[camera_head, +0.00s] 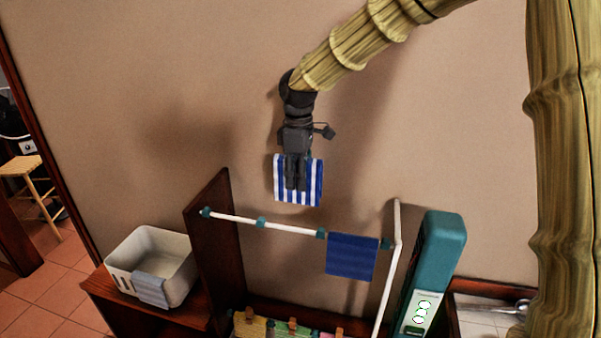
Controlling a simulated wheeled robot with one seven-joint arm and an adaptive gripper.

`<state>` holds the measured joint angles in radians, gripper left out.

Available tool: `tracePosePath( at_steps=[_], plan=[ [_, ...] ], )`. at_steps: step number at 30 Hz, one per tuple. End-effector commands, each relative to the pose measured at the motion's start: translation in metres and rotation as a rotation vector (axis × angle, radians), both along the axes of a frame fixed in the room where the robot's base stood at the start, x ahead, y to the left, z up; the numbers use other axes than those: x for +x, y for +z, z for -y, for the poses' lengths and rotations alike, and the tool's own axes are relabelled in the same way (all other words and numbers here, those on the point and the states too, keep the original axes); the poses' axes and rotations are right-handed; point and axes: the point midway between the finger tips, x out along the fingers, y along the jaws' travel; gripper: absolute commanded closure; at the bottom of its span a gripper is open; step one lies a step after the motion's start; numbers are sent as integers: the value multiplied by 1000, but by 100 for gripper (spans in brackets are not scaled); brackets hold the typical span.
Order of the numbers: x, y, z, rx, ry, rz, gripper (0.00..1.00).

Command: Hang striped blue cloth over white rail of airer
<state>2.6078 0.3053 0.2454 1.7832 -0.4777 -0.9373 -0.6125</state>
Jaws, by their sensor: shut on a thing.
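The striped blue and white cloth (314,187) hangs from my gripper (296,186), which is shut on it. The dark gripper fingers cover the middle of the cloth. In the head view the cloth appears just above the white rail (276,227) of the airer, with a small gap below its lower edge; how far it is from the rail in depth I cannot tell. The rail has teal clips along it. A plain dark blue cloth (351,257) hangs over the right part of the rail.
A white basket (150,262) with a pale cloth (151,289) over its rim stands on a wooden shelf at left. A dark wood panel (213,235) rises at the rail's left end. A teal box (434,270) stands at right. Colourful items (270,328) lie below.

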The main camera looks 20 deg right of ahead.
Motion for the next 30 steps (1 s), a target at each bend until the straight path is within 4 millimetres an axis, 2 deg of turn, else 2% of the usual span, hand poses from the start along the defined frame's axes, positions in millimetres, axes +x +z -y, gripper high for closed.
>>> tracePosePath(
  at_steps=[30],
  plan=[
    [-51, 0, -34, 0, 0, 0, 89]
  ],
)
